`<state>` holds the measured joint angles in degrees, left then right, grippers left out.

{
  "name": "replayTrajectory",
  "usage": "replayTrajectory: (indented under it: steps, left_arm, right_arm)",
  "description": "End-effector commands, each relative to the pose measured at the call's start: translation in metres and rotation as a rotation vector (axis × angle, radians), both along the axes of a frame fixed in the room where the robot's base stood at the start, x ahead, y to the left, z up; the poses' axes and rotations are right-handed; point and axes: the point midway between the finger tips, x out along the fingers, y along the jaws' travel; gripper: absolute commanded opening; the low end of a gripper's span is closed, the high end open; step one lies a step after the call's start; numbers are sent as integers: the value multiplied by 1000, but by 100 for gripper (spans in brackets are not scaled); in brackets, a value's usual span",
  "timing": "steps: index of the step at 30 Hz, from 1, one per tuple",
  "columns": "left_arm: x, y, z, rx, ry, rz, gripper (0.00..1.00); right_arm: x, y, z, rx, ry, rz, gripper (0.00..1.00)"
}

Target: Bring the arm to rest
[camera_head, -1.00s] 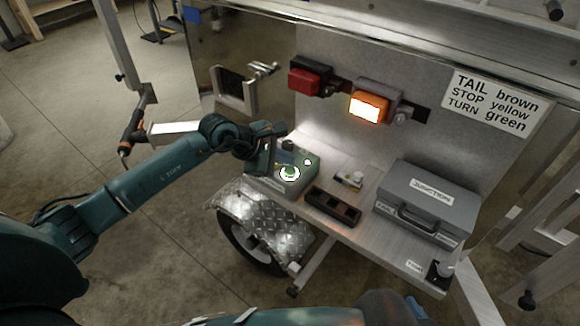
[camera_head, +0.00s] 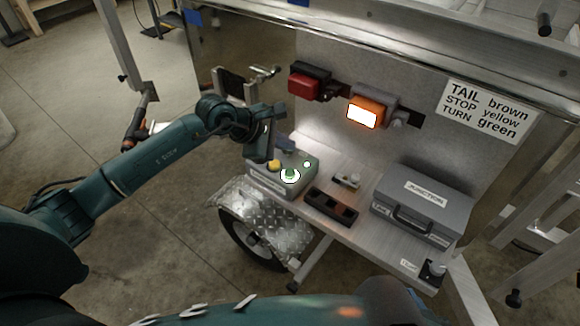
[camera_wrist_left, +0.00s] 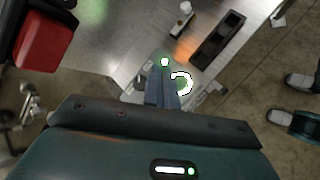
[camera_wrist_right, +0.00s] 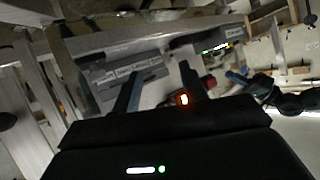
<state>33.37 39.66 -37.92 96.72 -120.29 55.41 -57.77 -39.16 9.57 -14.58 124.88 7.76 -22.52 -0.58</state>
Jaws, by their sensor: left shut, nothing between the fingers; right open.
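My left gripper (camera_head: 263,156) is raised just above and behind the left end of a grey-green control box (camera_head: 262,181), pointing down. It is shut and empty; its closed fingers also show in the left wrist view (camera_wrist_left: 163,88). The box has a yellow button (camera_head: 274,164) and a glowing green-and-white round button (camera_head: 290,176). My right gripper is open and empty in the right wrist view (camera_wrist_right: 158,85), with a grey case beyond its fingers. In the head view its fingers are not visible.
On the trailer shelf are a dark tray (camera_head: 331,208), a small switch piece (camera_head: 347,181) and a grey junction case (camera_head: 422,205). A red lamp (camera_head: 304,86) and a lit orange lamp (camera_head: 363,115) are on the panel above.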

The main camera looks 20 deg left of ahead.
Motion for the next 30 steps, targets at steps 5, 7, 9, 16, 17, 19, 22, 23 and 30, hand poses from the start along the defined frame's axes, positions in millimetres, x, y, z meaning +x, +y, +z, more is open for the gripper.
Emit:
replayTrajectory:
  steps: [5, 7, 9, 16, 17, 19, 22, 23, 30]
  left_arm:
    - [0, 0, -1, 0, 1, -1, 0]
    - [0, 0, -1, 0, 1, -1, 0]
    - [0, 0, -1, 0, 1, -1, 0]
    - [-18, -28, -3, -162, 66, 11, 0]
    - [-25, -40, -2, -237, 99, 21, 0]
    - [-47, -71, 5, -473, 206, 63, 0]
    - [-77, -107, 26, -888, 421, 187, 0]
    - [-84, -113, 34, -1016, 494, 235, 0]
    - [-111, -90, 50, -1951, 1128, 808, 0]
  right_arm:
    - [0, 0, -1, 0, 1, 0, 43]
    - [0, 0, -1, 0, 1, 0, 43]
    - [0, 0, -1, 0, 1, 0, 43]
    - [0, 0, 3, -5, 1, 0, 43]
    - [0, -1, 4, -7, 1, 1, 43]
    - [-1, -2, 7, -17, 4, 1, 43]
    - [-2, -3, 10, -31, 14, 1, 43]
    - [-3, -4, 11, -37, 17, 1, 43]
    - [-6, -10, 12, -85, 44, 1, 43]
